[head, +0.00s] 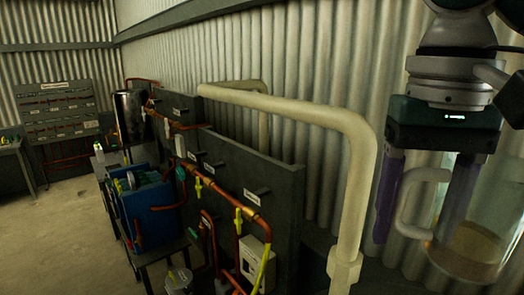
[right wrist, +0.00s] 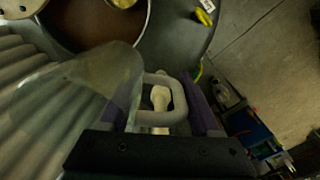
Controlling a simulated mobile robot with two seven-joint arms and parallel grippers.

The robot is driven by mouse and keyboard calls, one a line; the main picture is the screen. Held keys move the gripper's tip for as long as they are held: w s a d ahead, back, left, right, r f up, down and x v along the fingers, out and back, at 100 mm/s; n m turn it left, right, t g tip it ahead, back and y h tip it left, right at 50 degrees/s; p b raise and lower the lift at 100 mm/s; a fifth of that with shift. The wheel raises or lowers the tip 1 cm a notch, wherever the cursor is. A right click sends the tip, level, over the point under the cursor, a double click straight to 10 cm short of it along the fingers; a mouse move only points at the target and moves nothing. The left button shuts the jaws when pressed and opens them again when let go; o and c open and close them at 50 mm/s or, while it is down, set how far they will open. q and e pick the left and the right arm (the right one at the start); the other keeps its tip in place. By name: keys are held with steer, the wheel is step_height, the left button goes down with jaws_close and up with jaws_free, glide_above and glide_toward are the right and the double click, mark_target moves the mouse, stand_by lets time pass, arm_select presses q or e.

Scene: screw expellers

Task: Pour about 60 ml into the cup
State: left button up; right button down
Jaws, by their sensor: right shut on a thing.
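My right gripper (head: 414,235) hangs at the right of the head view, fingers pointing down. Its purple fingers are shut on the pale looped handle of a clear jug (head: 497,200). The jug looks about upright, with a shallow layer of amber-brown liquid (head: 470,246) at its bottom. In the right wrist view the handle (right wrist: 182,100) sits between the fingers, and the clear jug wall (right wrist: 75,95) is at the left. A small clear vessel (head: 178,281) at the bottom of the head view may be the cup; I cannot tell. My left gripper is out of view.
A thick cream pipe (head: 360,170) stands left of the jug. Dark panels (head: 275,180) carry copper pipes and yellow valves. A blue box (head: 147,210) is on a bench. The right wrist view shows a dark round surface (right wrist: 185,45) and a yellow item (right wrist: 203,16). Open floor (head: 65,235) lies left.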

mark_target(448, 215)
steer(key=shift+n, duration=0.4)
steer(key=s+r, duration=0.1)
steer(key=s, duration=0.1)
steer(key=s+r, duration=0.2)
steer(key=shift+a+r, duration=0.15)
steer(key=s+d+r+n, duration=0.1)
steer(key=s+d+r, duration=0.15)
steer(key=s, duration=0.45)
steer(key=w+a+f+m+b, duration=0.1)
steer(key=w+a+f+m, duration=0.3)
steer(key=f, duration=0.4)
steer(key=w+a+f+m+b, duration=0.1)
steer(key=w+a+f+m, duration=0.15)
steer(key=w+f, duration=0.45)
steer(key=s+f+m, duration=0.1)
steer(key=s+f, duration=0.3)
steer(key=f, duration=0.5)
steer(key=s+f+m, duration=0.1)
steer(key=s+f, duration=0.2)
steer(key=f, duration=0.7)
steer(key=shift+s, duration=0.4)
steer(key=shift+d, duration=0.15)
